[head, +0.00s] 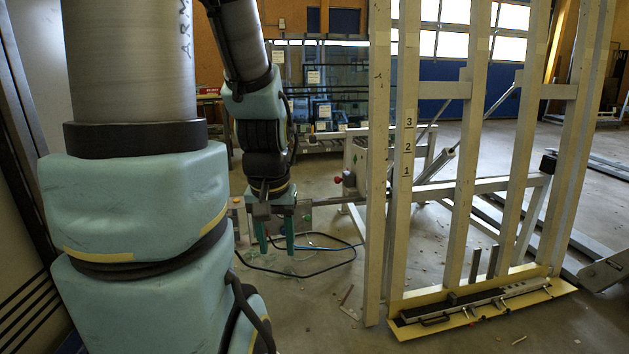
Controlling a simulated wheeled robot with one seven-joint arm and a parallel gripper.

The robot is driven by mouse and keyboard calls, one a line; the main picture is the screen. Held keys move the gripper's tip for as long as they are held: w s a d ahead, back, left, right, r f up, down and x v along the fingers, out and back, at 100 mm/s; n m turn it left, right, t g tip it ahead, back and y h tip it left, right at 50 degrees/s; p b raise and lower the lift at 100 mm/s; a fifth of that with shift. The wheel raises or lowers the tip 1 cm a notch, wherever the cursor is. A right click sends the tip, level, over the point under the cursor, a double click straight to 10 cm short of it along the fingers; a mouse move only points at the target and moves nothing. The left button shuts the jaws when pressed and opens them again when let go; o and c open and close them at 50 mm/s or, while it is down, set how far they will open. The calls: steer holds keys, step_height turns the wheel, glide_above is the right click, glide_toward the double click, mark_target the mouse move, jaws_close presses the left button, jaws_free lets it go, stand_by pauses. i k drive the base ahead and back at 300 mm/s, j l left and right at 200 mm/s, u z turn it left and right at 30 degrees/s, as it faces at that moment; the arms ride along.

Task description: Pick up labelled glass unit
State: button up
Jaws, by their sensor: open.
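Several glass units (345,75), some with white labels, stand in a rack at the back of the hall, beyond my arm. I cannot tell which one is the labelled unit, and the labels are too small to read. My gripper (277,243) hangs at the end of my arm, left of the middle, with its two teal fingers pointing down. It is open, with nothing visible between the fingers. It is in front of the rack, lower in the picture and apart from the glass.
A black cable (310,270) and small debris lie on the floor. Steel beams lie at the far right.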

mark_target(301, 127)
steer(key=i+j, duration=0.25)
steer(key=i, duration=0.2)
steer(key=i+j, duration=0.25)
steer(key=i, duration=0.25)
steer(key=i+j, duration=0.25)
steer(key=i, duration=0.2)
steer(key=i+j, duration=0.2)
steer(key=i, duration=0.25)
steer(key=z, duration=0.05)
